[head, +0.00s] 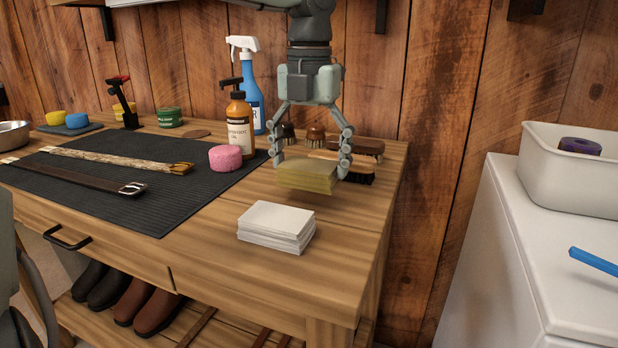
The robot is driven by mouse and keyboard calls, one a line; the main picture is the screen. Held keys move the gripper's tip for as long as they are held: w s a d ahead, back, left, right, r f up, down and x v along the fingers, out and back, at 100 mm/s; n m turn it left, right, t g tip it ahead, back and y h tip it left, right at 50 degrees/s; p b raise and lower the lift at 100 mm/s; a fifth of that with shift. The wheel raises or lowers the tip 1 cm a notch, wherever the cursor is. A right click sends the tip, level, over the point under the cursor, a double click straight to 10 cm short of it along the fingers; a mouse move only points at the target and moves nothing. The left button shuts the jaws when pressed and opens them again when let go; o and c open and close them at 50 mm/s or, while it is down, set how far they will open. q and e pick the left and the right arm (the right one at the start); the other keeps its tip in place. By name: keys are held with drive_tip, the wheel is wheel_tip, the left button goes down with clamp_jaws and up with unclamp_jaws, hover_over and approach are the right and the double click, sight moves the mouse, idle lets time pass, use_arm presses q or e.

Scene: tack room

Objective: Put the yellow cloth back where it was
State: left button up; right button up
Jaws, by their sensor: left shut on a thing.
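The yellow cloth (305,178) is a folded, flat block between the fingers of my left gripper (310,164). The gripper reaches down from above, shut on the cloth's two sides. The cloth is at the right part of the wooden workbench (215,274), at or just above its top; I cannot tell if it touches. A stack of folded white cloths (276,228) lies in front of it, apart from it. My right gripper is not in view.
Brushes (358,176) lie close behind the yellow cloth. An amber bottle (239,124), a blue spray bottle (253,98) and a pink sponge (225,157) stand to its left. A black mat (98,208) holds straps. A white bin (565,179) is at right.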

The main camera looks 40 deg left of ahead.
sight(309, 164)
use_arm(q)
drive_tip(key=shift+f, duration=1.5)
drive_tip(key=shift+f, duration=0.15)
drive_tip(key=o, duration=1)
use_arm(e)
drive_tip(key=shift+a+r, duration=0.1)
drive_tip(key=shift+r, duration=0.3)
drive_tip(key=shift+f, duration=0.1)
